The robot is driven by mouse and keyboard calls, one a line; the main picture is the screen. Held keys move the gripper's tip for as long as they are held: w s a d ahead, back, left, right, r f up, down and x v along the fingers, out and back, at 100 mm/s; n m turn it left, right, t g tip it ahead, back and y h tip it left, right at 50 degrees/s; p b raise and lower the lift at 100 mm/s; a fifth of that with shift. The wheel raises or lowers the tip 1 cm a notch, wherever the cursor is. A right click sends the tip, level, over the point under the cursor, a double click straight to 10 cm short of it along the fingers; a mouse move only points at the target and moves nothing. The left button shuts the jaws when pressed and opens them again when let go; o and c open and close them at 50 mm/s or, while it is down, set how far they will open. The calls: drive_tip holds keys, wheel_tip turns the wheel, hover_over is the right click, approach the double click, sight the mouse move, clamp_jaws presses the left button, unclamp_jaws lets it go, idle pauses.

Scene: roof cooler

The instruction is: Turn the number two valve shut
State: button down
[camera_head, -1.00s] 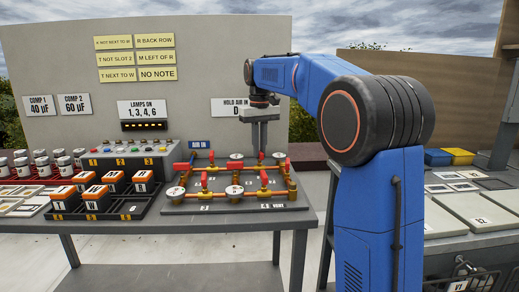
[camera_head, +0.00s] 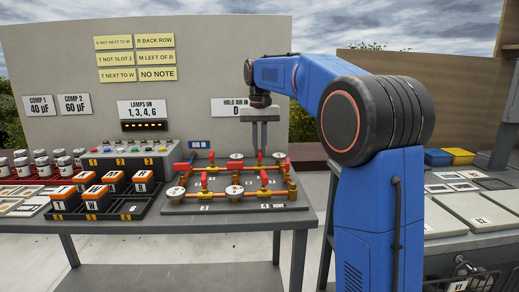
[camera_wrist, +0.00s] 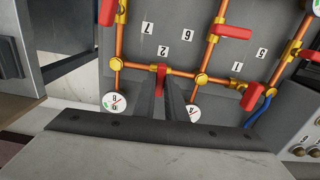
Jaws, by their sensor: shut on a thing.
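The number two valve's red handle (camera_wrist: 161,72) sits on a copper pipe beside the label 2 (camera_wrist: 163,51), which reads upside down in the wrist view. My gripper (camera_wrist: 161,90) is shut on this handle, with one dark finger on each side. The handle lies across the pipe, which runs roughly sideways there. The fingers hide part of the handle. In the head view my gripper (camera_head: 262,150) reaches down to the back of the pipe board (camera_head: 190,208), where the handle is too small to make out clearly.
Other red handles, such as one by label 6 (camera_wrist: 232,32) and one by label 1 (camera_wrist: 250,96), are close by. Round gauges (camera_wrist: 115,102) flank my fingers. Orange-topped blocks (camera_head: 95,199) stand left of the board. A grey wall panel (camera_head: 200,70) rises behind.

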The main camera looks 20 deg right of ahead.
sight(260, 151)
drive_tip(key=shift+r, duration=0.1)
drive_tip(key=c, duration=1.8)
unclamp_jaws()
wheel_tip(260, 151, up, 17)
drive_tip(key=shift+r, duration=0.15)
